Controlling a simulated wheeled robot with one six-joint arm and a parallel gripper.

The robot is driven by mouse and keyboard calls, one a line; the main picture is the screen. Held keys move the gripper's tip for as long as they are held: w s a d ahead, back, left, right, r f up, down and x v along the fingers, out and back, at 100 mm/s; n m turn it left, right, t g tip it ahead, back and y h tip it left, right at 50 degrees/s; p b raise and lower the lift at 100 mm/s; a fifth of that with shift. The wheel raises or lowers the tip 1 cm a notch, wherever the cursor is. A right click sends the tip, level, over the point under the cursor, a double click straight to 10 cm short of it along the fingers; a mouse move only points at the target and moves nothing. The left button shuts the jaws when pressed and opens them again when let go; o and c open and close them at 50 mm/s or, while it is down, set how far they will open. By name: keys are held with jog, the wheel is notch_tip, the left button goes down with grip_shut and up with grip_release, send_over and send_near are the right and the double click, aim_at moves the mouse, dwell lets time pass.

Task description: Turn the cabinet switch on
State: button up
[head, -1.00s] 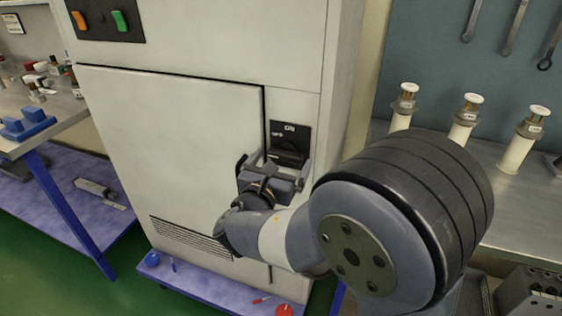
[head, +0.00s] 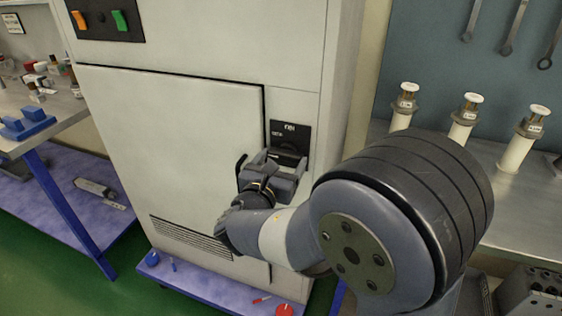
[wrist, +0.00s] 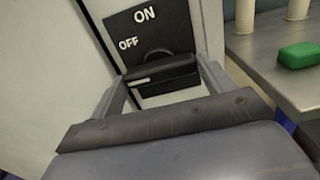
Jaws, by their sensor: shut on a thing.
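The cabinet switch has a black plate (head: 291,130) on the front of the pale cabinet, right of its door. In the wrist view the plate (wrist: 150,28) carries white ON lettering above OFF. A dark switch handle (wrist: 162,68) crosses the plate below the lettering, between my two fingers. My gripper (head: 270,160) is at the lower part of the plate and is shut on the handle. The gripper also shows in the wrist view (wrist: 164,76), one finger at each side of the handle. In the head view my gripper partly hides the handle.
The cabinet door (head: 170,150) lies left of the switch. An orange rocker (head: 79,20) and a green rocker (head: 120,20) sit on an upper panel. A grey bench (head: 520,205) with several white cylinders stands close on the right. A green block (wrist: 300,55) lies on it.

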jog(key=shift+f+b, duration=0.1)
jog(key=shift+b, duration=0.3)
jog(key=m+b, duration=1.7)
jog(key=b, duration=0.6)
jog(key=shift+m, duration=0.4)
jog(key=o, duration=1)
jog(key=p+v, duration=0.2)
jog(key=v, duration=0.9)
